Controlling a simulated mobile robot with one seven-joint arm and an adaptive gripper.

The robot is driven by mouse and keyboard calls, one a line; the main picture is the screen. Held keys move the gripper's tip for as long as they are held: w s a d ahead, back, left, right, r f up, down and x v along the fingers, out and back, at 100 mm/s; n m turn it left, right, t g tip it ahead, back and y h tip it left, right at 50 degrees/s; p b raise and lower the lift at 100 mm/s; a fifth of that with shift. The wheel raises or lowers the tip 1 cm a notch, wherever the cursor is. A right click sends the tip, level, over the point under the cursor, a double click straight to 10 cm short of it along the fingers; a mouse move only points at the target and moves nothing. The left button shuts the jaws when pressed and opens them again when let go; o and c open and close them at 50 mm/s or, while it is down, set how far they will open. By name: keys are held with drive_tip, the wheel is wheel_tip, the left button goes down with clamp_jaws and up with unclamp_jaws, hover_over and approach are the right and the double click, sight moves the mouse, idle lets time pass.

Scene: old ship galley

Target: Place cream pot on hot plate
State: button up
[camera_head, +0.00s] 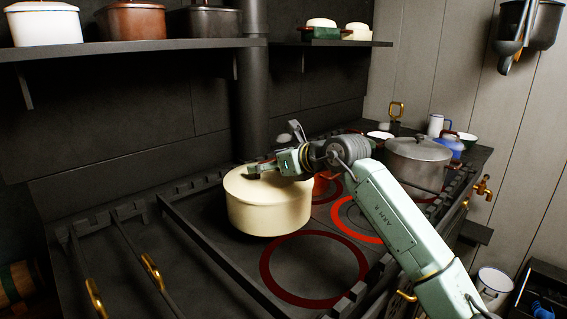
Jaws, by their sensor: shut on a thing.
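The cream pot (268,209), lidded and upright, is over the dark stove top, left of the red-ringed plates. My gripper (262,170) reaches in from the right and is shut on the pot at its top; the fingertips and the exact grip point are hard to make out. I cannot tell whether the pot's base touches the stove. A bright red glowing hot plate (345,229) lies to the right of the pot, partly covered by my arm. A darker red-ringed plate (313,302) lies in front of the pot, and another (338,188) lies behind.
A grey lidded pot (418,160) stands at the back right, near a white jug (435,125) and a blue pot (449,148). A raised rail (215,248) crosses the stove left of the pot. Shelves above hold more pots.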

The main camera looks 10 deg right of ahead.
sight(243, 169)
drive_tip(key=w+a+p, duration=0.1)
drive_tip(key=a, duration=0.1)
drive_tip(key=w+a+p, duration=0.1)
drive_tip(key=w+a, duration=0.1)
drive_tip(key=w+a+p, duration=0.1)
drive_tip(key=w+a, duration=0.1)
drive_tip(key=a, duration=0.1)
drive_tip(key=shift+w+f, duration=0.2)
drive_tip(key=shift+w, duration=0.05)
drive_tip(key=shift+d+f+p, duration=0.1)
drive_tip(key=shift+f+p, duration=0.8)
drive_tip(key=shift+f, duration=1)
drive_tip(key=o, duration=1.9)
drive_tip(key=shift+f, duration=0.1)
drive_tip(key=shift+o, duration=0.2)
drive_tip(key=shift+s, duration=0.1)
drive_tip(key=shift+s+d, duration=0.15)
drive_tip(key=shift+s, duration=0.05)
drive_tip(key=b+v, duration=0.4)
drive_tip(key=v, duration=0.7)
drive_tip(key=shift+s+d+r, duration=0.1)
drive_tip(key=shift+s+r, duration=0.1)
